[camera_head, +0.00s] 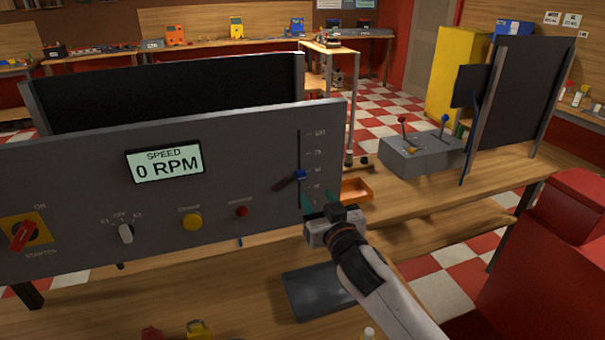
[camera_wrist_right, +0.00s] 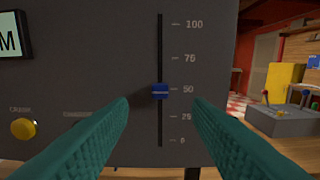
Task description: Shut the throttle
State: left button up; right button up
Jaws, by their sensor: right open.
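The throttle is a blue slider knob (camera_head: 300,175) in a vertical slot on the right part of the grey panel (camera_head: 75,175). In the right wrist view the knob (camera_wrist_right: 160,91) sits level with the 50 mark, on a scale from 0 to 100. My right gripper (camera_head: 319,200) is open in front of the panel, just below and right of the knob. Its teal fingers (camera_wrist_right: 160,120) stand to either side of the slot in the wrist view, with the knob between and beyond them, apart from both. My left gripper is not in view.
The panel's display (camera_head: 165,164) reads 0 RPM. A red starter switch (camera_head: 22,235), a yellow crank button (camera_head: 191,221) and a small red button (camera_head: 242,211) sit on it. A grey lever box (camera_head: 420,158) and an orange tray (camera_head: 355,189) are at right on the bench.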

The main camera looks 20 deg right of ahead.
aim_at(303, 176)
jog(key=w+p, duration=0.1)
jog(key=w, duration=0.8)
jog(key=shift+w+a, duration=0.1)
jog(key=shift+a, duration=0.05)
jog(key=shift+w+f+p, duration=0.1)
jog(key=shift+w+p, duration=0.1)
jog(key=shift+p, duration=0.1)
jog(key=shift+w, duration=0.2)
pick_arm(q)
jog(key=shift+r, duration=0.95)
pick_arm(e)
grip_shut()
